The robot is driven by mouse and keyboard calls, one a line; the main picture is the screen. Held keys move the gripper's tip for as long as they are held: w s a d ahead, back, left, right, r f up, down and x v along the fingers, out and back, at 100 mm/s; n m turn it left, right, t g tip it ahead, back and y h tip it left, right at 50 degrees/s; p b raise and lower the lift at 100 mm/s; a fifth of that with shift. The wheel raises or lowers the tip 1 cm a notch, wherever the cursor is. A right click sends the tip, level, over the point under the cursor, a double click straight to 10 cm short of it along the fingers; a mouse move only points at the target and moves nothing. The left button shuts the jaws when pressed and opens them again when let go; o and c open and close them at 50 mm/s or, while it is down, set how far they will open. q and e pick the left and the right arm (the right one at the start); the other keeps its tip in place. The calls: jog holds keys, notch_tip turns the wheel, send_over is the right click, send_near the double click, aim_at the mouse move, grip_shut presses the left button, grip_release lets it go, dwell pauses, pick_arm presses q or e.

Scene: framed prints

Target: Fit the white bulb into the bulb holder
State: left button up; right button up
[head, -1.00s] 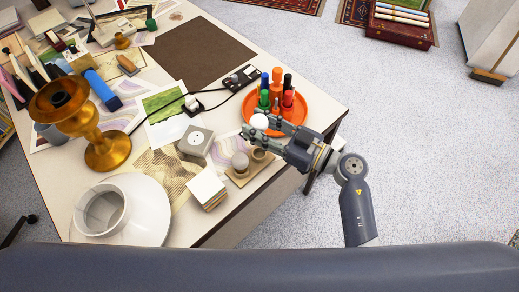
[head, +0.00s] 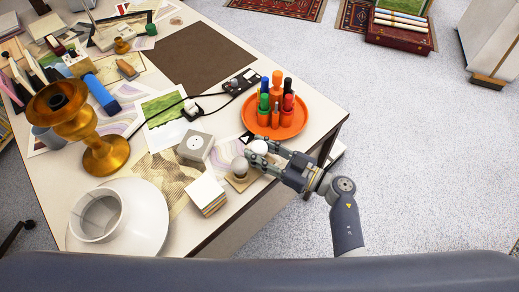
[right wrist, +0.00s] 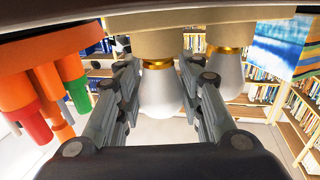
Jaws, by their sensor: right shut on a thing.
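The white bulb (head: 258,146) is between the fingers of my right gripper (head: 254,151), which is shut on it. The right wrist view, seen upside down, shows this bulb (right wrist: 160,92) with its gold collar against or in a beige socket; I cannot tell how deep it sits. The bulb holder (head: 237,184) is a small wooden board at the table's right front edge. A second, greyish bulb (head: 239,166) stands upright in its left socket, and shows beside the held one in the right wrist view (right wrist: 228,75). My fingers hide the right socket in the head view. My left gripper is out of view.
An orange tray (head: 290,128) with several markers stands just behind my right gripper. A grey socket box (head: 194,148) and a stack of cards (head: 207,195) lie left of the holder. A brass candlestick (head: 104,155) and a white cup (head: 95,215) stand further left.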

jog(key=shift+f, duration=0.1)
jog(key=shift+f, duration=0.1)
jog(key=o, duration=0.9)
jog(key=shift+o, duration=0.2)
